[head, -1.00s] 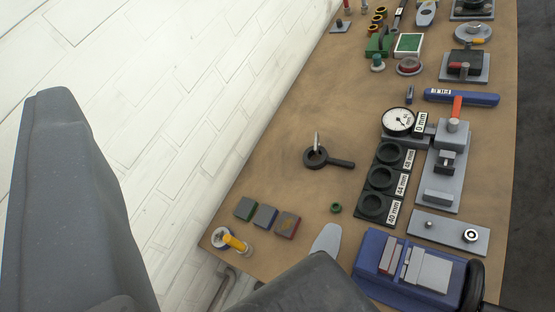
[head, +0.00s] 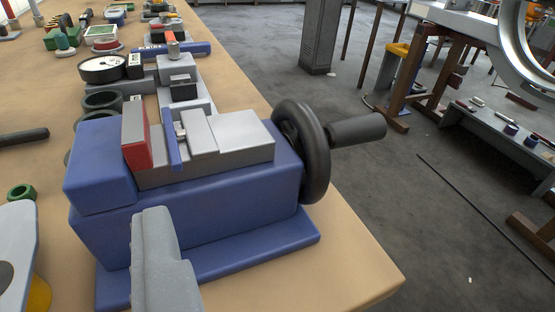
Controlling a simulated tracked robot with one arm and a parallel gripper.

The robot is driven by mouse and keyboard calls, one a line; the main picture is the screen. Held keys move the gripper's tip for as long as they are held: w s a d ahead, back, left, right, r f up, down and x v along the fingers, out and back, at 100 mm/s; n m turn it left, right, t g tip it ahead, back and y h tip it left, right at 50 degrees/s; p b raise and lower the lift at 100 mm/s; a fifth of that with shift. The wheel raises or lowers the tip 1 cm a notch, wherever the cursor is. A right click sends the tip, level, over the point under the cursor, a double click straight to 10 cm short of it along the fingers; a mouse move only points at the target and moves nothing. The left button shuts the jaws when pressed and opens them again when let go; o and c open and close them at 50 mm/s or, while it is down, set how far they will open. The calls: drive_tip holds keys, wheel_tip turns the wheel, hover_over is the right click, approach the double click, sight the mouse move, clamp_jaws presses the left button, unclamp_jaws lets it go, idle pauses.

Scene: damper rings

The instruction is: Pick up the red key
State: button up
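A thin red block (head: 136,136) stands upright at the left end of the jaws of a blue vise (head: 250,190). It is the clearest red piece near me; I cannot tell for certain that it is the red key. A narrow blue strip (head: 172,138) stands to its right, beside the grey jaw blocks (head: 228,135). One grey finger of my gripper (head: 160,265) shows at the bottom, in front of the vise and apart from the red block in the picture. The other finger is not visible, so the opening cannot be judged. Nothing shows held.
The vise's black handwheel (head: 302,150) and its handle stick out right past the table edge. A dial gauge (head: 102,68), dark rings and a red-topped clamp (head: 172,38) stand behind. A green ring (head: 21,192) lies left. Bare table (head: 345,262) shows at the front right.

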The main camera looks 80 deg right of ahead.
approach(131, 127)
drive_tip(key=x, duration=0.4)
drive_tip(key=shift+w+a, duration=0.1)
drive_tip(key=shift+w, duration=0.35)
drive_tip(key=x, duration=0.3)
drive_tip(key=b+x, duration=0.1)
drive_tip(key=shift+s+d+f, duration=0.1)
drive_tip(key=shift+s+d, duration=0.15)
drive_tip(key=shift+d, duration=0.15)
drive_tip(key=shift+w+d, duration=0.3)
clamp_jaws()
